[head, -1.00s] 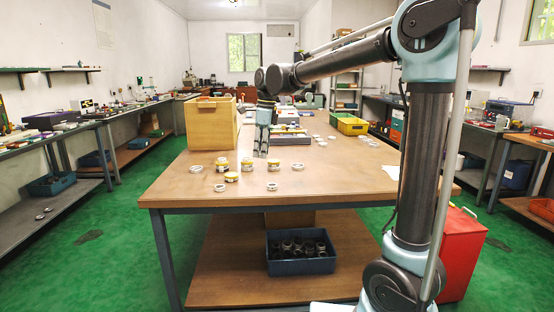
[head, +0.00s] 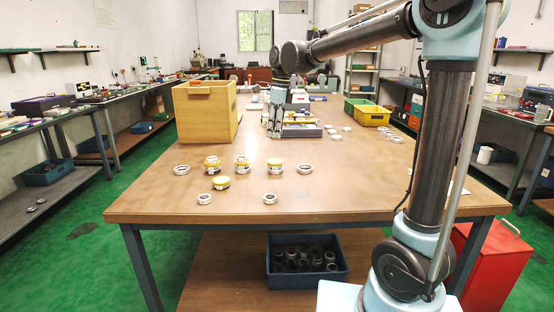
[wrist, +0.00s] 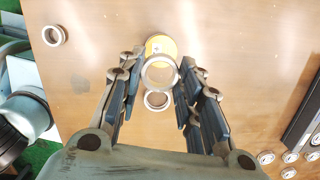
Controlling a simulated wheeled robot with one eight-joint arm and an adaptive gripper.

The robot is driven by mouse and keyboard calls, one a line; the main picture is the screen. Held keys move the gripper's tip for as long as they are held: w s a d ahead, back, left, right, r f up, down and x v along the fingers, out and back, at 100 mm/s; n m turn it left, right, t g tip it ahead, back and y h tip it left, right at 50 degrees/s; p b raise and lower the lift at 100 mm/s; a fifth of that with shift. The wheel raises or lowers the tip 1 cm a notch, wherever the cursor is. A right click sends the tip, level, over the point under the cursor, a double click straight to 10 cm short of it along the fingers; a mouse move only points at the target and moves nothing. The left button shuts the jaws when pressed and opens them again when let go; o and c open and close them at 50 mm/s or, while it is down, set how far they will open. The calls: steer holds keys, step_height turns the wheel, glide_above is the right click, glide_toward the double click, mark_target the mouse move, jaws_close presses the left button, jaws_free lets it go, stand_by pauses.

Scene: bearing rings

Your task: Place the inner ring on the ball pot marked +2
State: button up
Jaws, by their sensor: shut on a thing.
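My gripper (head: 274,132) hangs over the table, beyond the group of pots in the head view. In the wrist view my gripper (wrist: 161,72) is shut on a pale metal ring (wrist: 145,76), held between the fingertips. A yellow-topped pot (wrist: 160,44) shows just beyond the held ring, partly covered by it. Another ring (wrist: 157,106) shows just below the held one. In the head view, yellow-and-white pots stand at the left (head: 212,163), middle (head: 242,164), right (head: 275,166) and front (head: 221,182). Their marks are too small to read, so I cannot tell which is +2.
Loose rings lie around the pots, at left (head: 181,169), right (head: 305,168) and front (head: 204,198). A wooden box (head: 205,115) stands at the table's left, and a yellow bin (head: 373,116) at the back right. A dark tray (wrist: 303,120) shows in the wrist view.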

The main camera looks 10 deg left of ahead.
glide_above(275, 161)
steer(key=f, duration=0.5)
steer(key=shift+w+d, duration=0.15)
steer(key=shift+w, duration=0.1)
steer(key=shift+s+f, duration=0.1)
steer(key=shift+f, duration=2.4)
steer(key=o, duration=1.1)
steer(key=shift+c, duration=0.2)
steer(key=r, duration=0.4)
steer(key=d+r, duration=0.1)
steer(key=r, duration=0.7)
steer(key=shift+d, duration=0.2)
